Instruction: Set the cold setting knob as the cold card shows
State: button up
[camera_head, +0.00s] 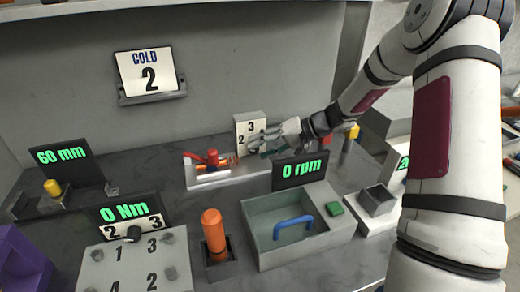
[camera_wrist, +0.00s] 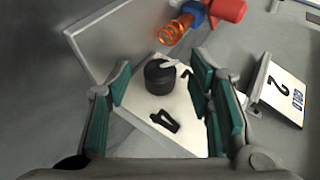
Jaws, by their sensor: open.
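The cold card (camera_head: 150,78) reads "COLD 2" and leans in a holder on the back wall; it also shows at the right of the wrist view (camera_wrist: 283,92). A white dial panel (camera_head: 247,119) with "3" and "2" visible stands at the back of the bench. In the wrist view its black round knob (camera_wrist: 158,78) has a light pointer. Black marks lie around it, too skewed to read surely. My gripper (camera_head: 268,139) is in front of the panel and hides the knob in the head view. Its teal-padded fingers (camera_wrist: 161,72) are open on either side of the knob; contact is unclear.
A tray with a red-handled part (camera_head: 212,158) and orange spring (camera_wrist: 173,28) stands beside the panel. The "0 rpm" display (camera_head: 300,171) and a grey bin with a blue handle (camera_head: 293,227) are in front. Another dial, under "0 Nm" (camera_head: 130,212), is at front left.

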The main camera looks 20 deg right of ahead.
jog(key=v, duration=1.1)
jog(key=s+a+r+n+g+h+p, duration=0.1)
jog(key=s+a+r+g+h+p, duration=0.1)
jog(key=s+a+r, duration=0.5)
jog(key=s+a+r+n+g+h+p, duration=0.1)
jog(key=s+a+r+g+h+p, duration=0.15)
jog(key=s+r, duration=0.45)
jog(key=s+r+t+h+p, duration=0.1)
jog(key=s+r+h+p, duration=0.2)
jog(key=s, duration=0.8)
jog(key=s+r+t+h+p, duration=0.2)
jog(key=s+r, duration=0.3)
jog(key=s, duration=0.6)
jog(key=shift+s+a+r+h+p, duration=0.25)
jog(key=shift+h+p, duration=0.3)
jog(key=shift+p, duration=0.2)
